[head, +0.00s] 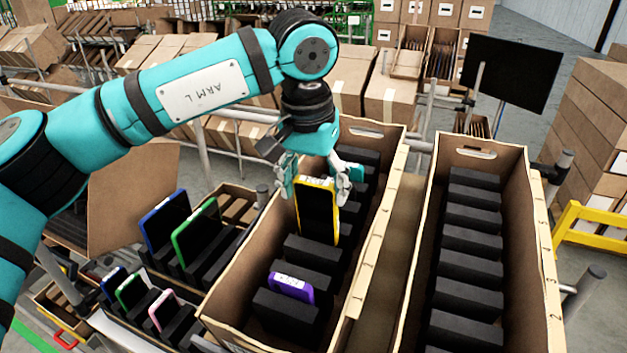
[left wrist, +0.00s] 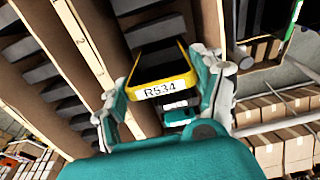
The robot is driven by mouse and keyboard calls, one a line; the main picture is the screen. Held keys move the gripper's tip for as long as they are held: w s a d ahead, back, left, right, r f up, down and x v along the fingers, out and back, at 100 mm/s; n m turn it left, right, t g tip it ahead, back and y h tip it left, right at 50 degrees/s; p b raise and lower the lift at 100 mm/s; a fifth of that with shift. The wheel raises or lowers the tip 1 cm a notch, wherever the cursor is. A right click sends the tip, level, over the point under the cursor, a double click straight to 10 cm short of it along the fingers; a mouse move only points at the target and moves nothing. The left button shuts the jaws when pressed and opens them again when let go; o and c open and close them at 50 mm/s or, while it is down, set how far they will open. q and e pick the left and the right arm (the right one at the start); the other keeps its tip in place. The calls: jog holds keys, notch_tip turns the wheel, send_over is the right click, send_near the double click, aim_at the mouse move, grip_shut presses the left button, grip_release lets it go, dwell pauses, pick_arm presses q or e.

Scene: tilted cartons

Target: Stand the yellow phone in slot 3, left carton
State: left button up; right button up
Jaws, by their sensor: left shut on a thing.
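The yellow phone (head: 319,212), with a dark screen, is upright between the fingers of my left gripper (head: 317,184), which is shut on it near its top edge. In the left wrist view the phone (left wrist: 160,65) shows the label R534 between the fingers (left wrist: 165,98). It is over or in the row of black foam slots in the left carton (head: 235,290). Its lower end is near a foam block, and I cannot tell whether it is seated. A purple phone (head: 291,285) stands in a nearer slot of this carton. My right gripper is not in view.
The right carton (head: 507,200) holds a row of black foam blocks and no visible phone. Blue (head: 165,222) and green (head: 196,232) phones stand in a rack at left, with smaller phones below. A dark monitor (head: 510,72) stands behind. Carton walls rise around the slots.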

aim_at(319, 240)
pick_arm(q)
jog(key=shift+f+b, duration=0.3)
jog(key=shift+f, duration=0.35)
jog(key=shift+w+f+b, duration=0.15)
jog(key=shift+f+b, duration=0.35)
jog(key=shift+f, duration=0.35)
jog(key=shift+w+d+f+b, duration=0.15)
jog(key=shift+f+b, duration=0.3)
jog(key=shift+f, duration=0.3)
jog(key=shift+w+f+b, duration=0.1)
jog(key=shift+f+b, duration=0.3)
jog(key=shift+f, duration=0.35)
jog(key=shift+w+d+f+b, duration=0.15)
jog(key=shift+f+b, duration=0.3)
jog(key=shift+f, duration=0.3)
jog(key=shift+w+a+f+b, duration=0.1)
jog(key=shift+f+b, duration=0.35)
jog(key=shift+f, duration=0.4)
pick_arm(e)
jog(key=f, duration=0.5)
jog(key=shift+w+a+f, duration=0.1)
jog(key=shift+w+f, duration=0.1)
pick_arm(q)
jog(key=shift+d+f, duration=0.1)
jog(key=shift+f, duration=0.15)
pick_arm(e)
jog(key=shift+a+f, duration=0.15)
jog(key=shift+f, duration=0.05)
pick_arm(q)
jog(key=o, duration=1.2)
